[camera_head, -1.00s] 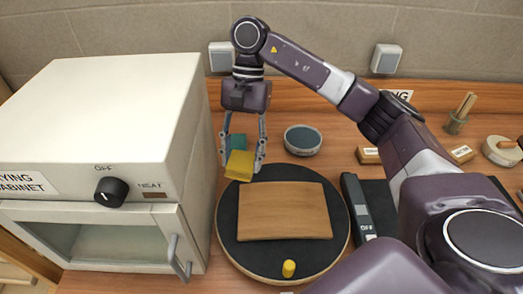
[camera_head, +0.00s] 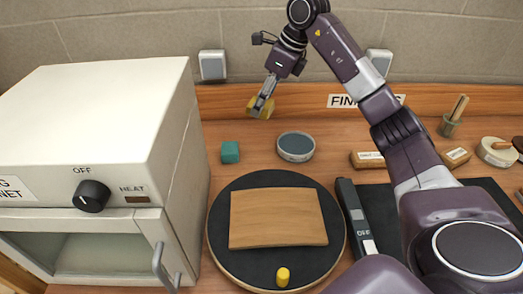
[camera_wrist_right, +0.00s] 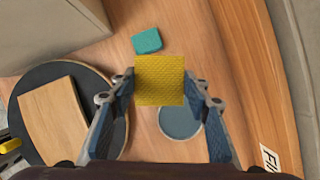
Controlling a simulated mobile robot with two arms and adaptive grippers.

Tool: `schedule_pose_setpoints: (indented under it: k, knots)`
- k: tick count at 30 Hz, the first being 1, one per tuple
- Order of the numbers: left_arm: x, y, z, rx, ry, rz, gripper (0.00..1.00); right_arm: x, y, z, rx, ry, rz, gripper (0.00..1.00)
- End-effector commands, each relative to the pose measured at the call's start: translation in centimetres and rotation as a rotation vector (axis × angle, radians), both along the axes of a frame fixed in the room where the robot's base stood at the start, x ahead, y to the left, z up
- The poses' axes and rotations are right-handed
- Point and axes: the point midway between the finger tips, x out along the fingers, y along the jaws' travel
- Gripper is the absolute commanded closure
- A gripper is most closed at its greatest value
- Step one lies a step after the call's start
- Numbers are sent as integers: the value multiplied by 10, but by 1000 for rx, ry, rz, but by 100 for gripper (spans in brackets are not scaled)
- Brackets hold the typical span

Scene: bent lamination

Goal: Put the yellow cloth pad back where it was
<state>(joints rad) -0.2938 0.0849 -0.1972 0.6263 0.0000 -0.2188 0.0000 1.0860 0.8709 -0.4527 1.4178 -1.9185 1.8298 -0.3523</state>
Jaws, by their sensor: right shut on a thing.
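The yellow cloth pad (camera_wrist_right: 159,80) is held between the fingers of my right gripper (camera_head: 262,104), which is shut on it. In the head view the pad (camera_head: 253,108) is partly hidden by the fingers, and it is in the air near the back of the bench, in front of the wooden back rail. In the wrist view the pad is seen above the bench, between a teal block (camera_wrist_right: 147,40) and a round grey-blue dish (camera_wrist_right: 181,121). My left gripper is not in view.
A black turntable (camera_head: 222,215) bears a bent wooden sheet (camera_head: 278,217) and a small yellow peg (camera_head: 283,276). The teal block (camera_head: 230,152) and round dish (camera_head: 296,146) stand behind it. A white drying cabinet (camera_head: 100,110) is at left. Wooden blocks (camera_head: 366,160) lie at right.

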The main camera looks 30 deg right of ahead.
Motion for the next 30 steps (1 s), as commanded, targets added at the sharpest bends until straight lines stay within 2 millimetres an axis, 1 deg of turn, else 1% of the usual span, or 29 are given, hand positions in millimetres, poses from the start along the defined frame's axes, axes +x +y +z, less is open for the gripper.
schedule_pose_setpoints:
  k: [1,6,12,15,18,23,30]
  knots:
    - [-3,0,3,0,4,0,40,-1,0,-12,1,6,1,75]
    - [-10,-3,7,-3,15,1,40,-1,1,-50,1,6,2,75]
    - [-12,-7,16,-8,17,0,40,-1,1,-96,2,5,3,75]
    - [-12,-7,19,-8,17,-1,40,-1,1,-114,3,3,3,75]
    - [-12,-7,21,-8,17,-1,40,0,1,-124,1,0,4,75]
    - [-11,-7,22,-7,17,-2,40,-1,1,-135,2,1,3,75]
    - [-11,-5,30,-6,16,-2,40,-1,1,-166,1,1,4,75]
